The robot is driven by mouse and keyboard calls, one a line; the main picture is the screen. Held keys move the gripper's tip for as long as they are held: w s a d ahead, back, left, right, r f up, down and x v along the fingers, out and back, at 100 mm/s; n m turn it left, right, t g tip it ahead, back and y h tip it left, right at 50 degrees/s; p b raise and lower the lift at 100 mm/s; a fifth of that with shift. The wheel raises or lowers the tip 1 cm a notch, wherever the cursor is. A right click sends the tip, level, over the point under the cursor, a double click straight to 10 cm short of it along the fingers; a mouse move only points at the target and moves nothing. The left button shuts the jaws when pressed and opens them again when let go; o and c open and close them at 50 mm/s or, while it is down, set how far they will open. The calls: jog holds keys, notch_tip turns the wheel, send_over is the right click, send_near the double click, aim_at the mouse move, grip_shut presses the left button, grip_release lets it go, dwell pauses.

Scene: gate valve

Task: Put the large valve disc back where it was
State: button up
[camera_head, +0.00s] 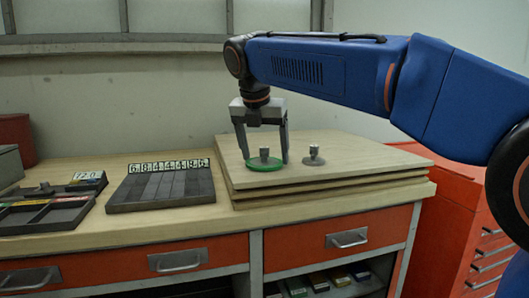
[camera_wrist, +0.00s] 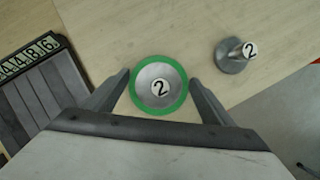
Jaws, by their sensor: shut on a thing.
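The large valve disc (camera_head: 264,164) is round and grey with a green rim and a short stem on top. It is upright over the stacked wooden boards; I cannot tell whether it touches them. In the wrist view the large disc (camera_wrist: 147,74) shows a white "2" tag on its stem. My gripper (camera_head: 266,160) points down, with one finger on each side of the disc, shut on its green rim. A smaller grey disc (camera_head: 313,160) with a stem stands on the boards to the right, apart from the gripper; it also carries a "2" in the wrist view (camera_wrist: 233,61).
The stacked boards (camera_head: 350,180) lie on the workbench's right part. Left of them is a dark slotted tray (camera_head: 160,188) with number tags. A wall stands behind; an orange cabinet (camera_head: 450,210) is at right.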

jog(key=shift+f, duration=0.1)
jog(key=o, duration=1.1)
jog(key=v, duration=1.2)
jog(key=shift+s, duration=0.1)
